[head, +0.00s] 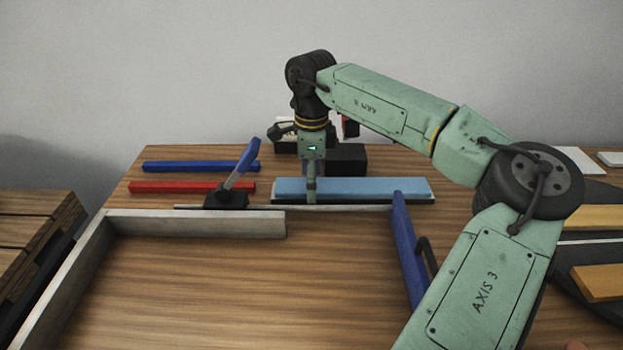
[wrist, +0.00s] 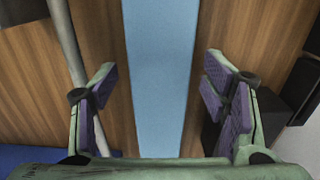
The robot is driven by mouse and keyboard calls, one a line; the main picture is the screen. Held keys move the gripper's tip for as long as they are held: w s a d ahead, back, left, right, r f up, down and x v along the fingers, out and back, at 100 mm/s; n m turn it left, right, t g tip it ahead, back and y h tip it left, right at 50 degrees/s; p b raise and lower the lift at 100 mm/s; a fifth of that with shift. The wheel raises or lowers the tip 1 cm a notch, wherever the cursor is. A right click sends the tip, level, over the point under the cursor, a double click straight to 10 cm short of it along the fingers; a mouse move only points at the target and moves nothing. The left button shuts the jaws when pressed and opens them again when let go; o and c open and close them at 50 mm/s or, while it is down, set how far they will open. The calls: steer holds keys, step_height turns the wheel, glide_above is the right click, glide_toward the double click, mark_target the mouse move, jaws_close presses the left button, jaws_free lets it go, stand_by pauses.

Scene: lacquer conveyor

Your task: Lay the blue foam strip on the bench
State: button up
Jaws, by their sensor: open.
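The blue foam strip (head: 375,188) is long, flat and light blue. It lies on the wooden bench (head: 200,290) towards the back, just behind a thin metal rail. My gripper (head: 312,188) points down at the strip's left part in the head view, with a finger in front of its near side. In the wrist view the foam strip (wrist: 160,60) runs between the two purple-padded fingers of my gripper (wrist: 160,84). The fingers are open, with a gap on each side of the strip. The strip's far ends are cut off in the wrist view.
A clamp with a blue handle (head: 240,165) stands left of the strip. A dark blue bar (head: 200,166) and a red bar (head: 190,187) lie behind it. Black boxes (head: 348,158) stand behind the strip. A grey frame (head: 200,223) and a blue piece (head: 408,245) are in front.

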step_height(320, 180, up, 12)
steer(key=b, duration=0.1)
steer(key=shift+r, duration=0.2)
stand_by(0.5)
